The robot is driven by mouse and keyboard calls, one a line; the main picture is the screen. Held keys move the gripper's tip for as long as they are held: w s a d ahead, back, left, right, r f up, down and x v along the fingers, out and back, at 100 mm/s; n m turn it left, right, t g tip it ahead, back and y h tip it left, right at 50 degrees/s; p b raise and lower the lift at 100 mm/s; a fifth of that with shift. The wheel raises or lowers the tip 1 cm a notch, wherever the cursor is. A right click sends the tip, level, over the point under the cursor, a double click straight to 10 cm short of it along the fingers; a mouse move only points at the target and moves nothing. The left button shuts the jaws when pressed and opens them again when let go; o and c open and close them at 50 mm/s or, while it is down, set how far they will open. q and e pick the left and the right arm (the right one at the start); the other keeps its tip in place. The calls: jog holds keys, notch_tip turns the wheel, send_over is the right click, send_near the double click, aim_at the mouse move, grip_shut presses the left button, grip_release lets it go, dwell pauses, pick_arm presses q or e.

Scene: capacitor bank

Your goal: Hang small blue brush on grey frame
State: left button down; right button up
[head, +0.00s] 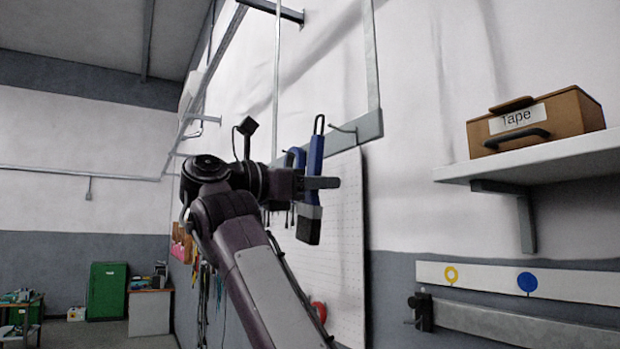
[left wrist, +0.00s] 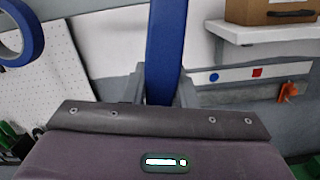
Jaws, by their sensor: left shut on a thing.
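The small blue brush (head: 315,157) is upright in my left gripper (head: 322,183), with a dark loop at its top and a grey ferrule and dark bristles below. Its blue handle (left wrist: 166,40) also shows between the two grey fingers of my left gripper (left wrist: 164,92) in the left wrist view. The grey frame (head: 369,126) is on the white wall, with vertical bars and a lower crossbar just right of the brush top. A thin hook sticks out from the crossbar toward the loop. I cannot tell how far apart loop and hook are in depth. My right gripper is out of view.
A white pegboard (head: 345,230) with hanging tools is behind and below my arm. A shelf (head: 550,157) with a cardboard Tape box (head: 535,120) is at right. A blue ring (left wrist: 20,38) hangs at left in the left wrist view. A green cabinet (head: 106,290) stands far away.

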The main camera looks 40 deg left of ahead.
aim_at(308, 192)
pick_arm(q)
jog(key=shift+w+d+f, duration=0.2)
jog(key=shift+w+d, duration=0.1)
jog(key=shift+w, duration=0.45)
jog(key=shift+w+d+f, duration=0.25)
jog(key=shift+w+d, duration=0.1)
jog(key=shift+w, duration=0.35)
jog(key=shift+w+d+f, duration=0.2)
jog(key=shift+w+d, duration=0.1)
jog(key=shift+w, duration=0.45)
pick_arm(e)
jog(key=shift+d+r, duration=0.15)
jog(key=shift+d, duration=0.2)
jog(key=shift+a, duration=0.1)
pick_arm(q)
jog(key=c, duration=1.1)
grip_release()
jog(key=b+v, duration=0.3)
jog(key=v, duration=0.4)
jog(key=shift+s+a, duration=0.15)
jog(key=shift+s, duration=0.25)
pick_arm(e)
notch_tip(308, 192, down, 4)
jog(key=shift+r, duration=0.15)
